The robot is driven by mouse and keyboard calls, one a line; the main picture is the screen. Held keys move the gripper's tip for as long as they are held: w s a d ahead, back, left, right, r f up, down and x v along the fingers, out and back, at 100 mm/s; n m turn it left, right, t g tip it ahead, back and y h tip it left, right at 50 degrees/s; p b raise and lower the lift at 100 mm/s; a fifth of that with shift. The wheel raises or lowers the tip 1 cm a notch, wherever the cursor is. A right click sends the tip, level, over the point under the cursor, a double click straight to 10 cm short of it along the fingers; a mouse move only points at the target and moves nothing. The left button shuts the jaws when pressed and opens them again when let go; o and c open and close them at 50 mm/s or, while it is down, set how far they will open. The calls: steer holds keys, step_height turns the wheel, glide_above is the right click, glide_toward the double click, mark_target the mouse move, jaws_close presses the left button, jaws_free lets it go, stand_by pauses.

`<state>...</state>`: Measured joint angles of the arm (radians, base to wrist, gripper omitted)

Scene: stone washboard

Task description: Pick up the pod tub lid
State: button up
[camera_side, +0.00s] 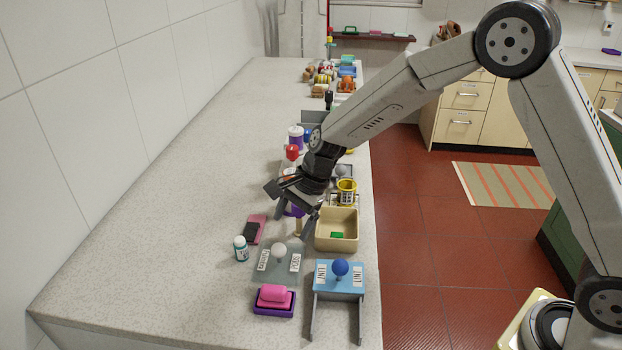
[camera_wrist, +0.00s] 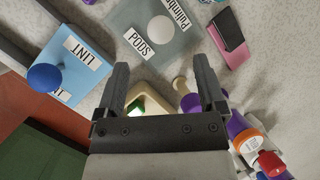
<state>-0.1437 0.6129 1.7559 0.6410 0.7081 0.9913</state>
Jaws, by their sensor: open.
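The pod tub lid (camera_side: 279,273) is a flat grey-green plate with a white round knob and two white labels. It lies on the counter in the side view, in front of and below my gripper. In the wrist view the lid (camera_wrist: 133,18) is at the top, with the label "PODS" readable and its far edge cut off. My gripper (camera_side: 293,222) is open, its jaws pointing down above the counter, apart from the lid. In the wrist view the gripper (camera_wrist: 161,67) has nothing between its fingertips; the knob appears beyond them.
A blue lid marked LINT (camera_side: 340,282) stands right of it. A pink block on a purple dish (camera_side: 273,300) lies in front. A white bottle (camera_side: 241,248) and pink-black item (camera_side: 254,229) are left. A cream tub (camera_side: 350,242) is behind right. Counter further left is clear.

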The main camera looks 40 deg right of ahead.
mark_target(281, 244)
steer(key=shift+x, duration=3.95)
jaws_close()
steer(key=shift+r, duration=0.15)
